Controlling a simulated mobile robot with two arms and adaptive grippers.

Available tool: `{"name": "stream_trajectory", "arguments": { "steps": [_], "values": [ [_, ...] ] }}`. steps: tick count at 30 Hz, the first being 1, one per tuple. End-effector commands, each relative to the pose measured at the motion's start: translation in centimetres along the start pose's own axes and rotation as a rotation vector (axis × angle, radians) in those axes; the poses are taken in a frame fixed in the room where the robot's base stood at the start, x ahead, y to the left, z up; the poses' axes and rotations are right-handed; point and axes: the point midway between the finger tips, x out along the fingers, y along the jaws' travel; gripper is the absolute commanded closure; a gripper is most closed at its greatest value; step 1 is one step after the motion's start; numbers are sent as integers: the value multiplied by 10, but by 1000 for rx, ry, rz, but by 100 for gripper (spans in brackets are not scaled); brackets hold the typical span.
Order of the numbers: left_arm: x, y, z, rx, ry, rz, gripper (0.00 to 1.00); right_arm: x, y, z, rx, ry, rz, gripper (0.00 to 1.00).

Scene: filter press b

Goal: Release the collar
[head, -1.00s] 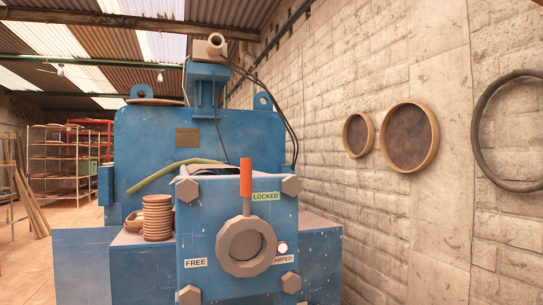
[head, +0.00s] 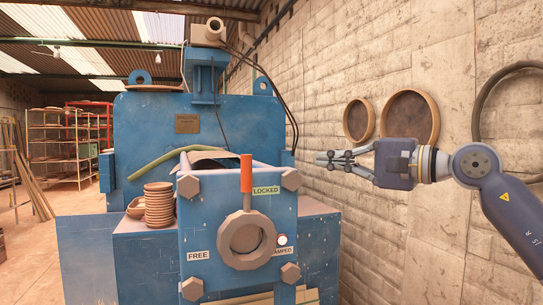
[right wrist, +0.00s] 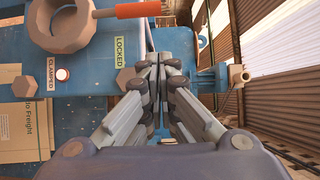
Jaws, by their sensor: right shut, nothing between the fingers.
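The collar (head: 230,240) is a grey-brown faceted ring on the front of the blue press. Its lever with an orange-red grip (head: 246,174) stands upright, beside the green LOCKED label (head: 265,190). The FREE label (head: 198,256) is at lower left, and the CLAMPED label, partly hidden, is at lower right. In the right wrist view the collar (right wrist: 84,38) and orange grip (right wrist: 138,10) show at upper left. My right gripper (head: 322,159) is shut and empty, to the right of the press and apart from the lever. My left gripper is not in view.
A round white button (head: 282,240) sits right of the collar. Hex bolts mark the plate's corners. A stack of brown bowls (head: 159,206) stands on the press's left ledge. A stone wall with round sieves (head: 410,118) runs along the right.

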Motion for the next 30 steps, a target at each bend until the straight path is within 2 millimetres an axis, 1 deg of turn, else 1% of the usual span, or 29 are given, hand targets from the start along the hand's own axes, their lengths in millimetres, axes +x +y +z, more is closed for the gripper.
{"name": "stream_trajectory", "arguments": {
  "steps": [7, 11, 14, 21, 26, 27, 30],
  "values": [
    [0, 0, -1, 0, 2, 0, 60, 1, 0, 0, 4, -1, -1, 100],
    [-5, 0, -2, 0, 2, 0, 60, 8, -1, 0, 7, -3, 0, 100],
    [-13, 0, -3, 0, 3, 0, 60, 22, -3, 1, 8, -5, -1, 100],
    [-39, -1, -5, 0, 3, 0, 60, 73, -5, 1, 11, -6, 0, 100],
    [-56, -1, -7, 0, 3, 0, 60, 105, -5, 1, 10, -5, -1, 100],
    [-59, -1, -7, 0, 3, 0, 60, 109, -5, 8, 5, -4, -1, 100],
    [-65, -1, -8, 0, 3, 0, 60, 118, -4, 18, 5, -4, -1, 100]
  ]
}}
